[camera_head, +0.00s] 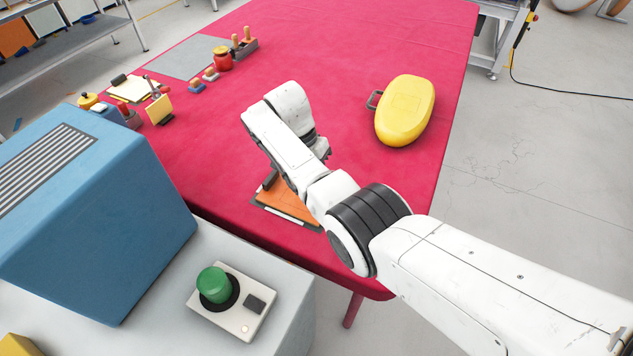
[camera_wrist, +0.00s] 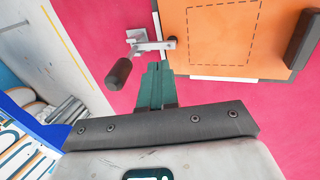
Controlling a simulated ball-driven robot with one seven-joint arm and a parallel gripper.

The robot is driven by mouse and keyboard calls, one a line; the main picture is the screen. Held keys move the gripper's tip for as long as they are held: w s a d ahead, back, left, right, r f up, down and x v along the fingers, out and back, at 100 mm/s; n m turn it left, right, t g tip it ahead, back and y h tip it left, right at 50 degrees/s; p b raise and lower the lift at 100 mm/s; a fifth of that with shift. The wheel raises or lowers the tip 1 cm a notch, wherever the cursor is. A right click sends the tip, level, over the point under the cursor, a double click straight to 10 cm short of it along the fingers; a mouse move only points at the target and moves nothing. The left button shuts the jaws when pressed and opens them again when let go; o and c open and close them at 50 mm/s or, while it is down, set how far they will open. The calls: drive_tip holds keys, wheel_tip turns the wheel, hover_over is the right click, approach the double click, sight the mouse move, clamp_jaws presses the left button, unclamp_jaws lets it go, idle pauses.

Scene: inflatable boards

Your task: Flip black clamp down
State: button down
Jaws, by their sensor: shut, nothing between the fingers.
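In the wrist view, a clamp with a grey metal linkage (camera_wrist: 146,43) and a dark, near-black handle grip (camera_wrist: 118,73) stands at the left edge of an orange board (camera_wrist: 225,36). The handle points away from the board, toward the lower left. My gripper (camera_wrist: 158,68) has its green fingers shut and empty, just right of the handle and below the linkage; I cannot tell whether they touch. A dark bar (camera_wrist: 304,40) lies at the board's right edge. In the head view, my arm hides the gripper and part of the orange board (camera_head: 287,203).
The red table (camera_head: 340,55) holds a yellow case (camera_head: 404,110) on the right. Several small items and a red pot (camera_head: 222,58) stand at the back left. A blue box (camera_head: 100,215) and a green button (camera_head: 214,285) are near the front left.

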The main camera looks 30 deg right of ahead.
drive_tip(key=v, duration=0.8)
drive_tip(key=shift+s+d+b, duration=0.15)
drive_tip(key=shift+s+b, duration=0.05)
drive_tip(key=shift+b, duration=0.15)
drive_tip(key=shift+s, duration=0.1)
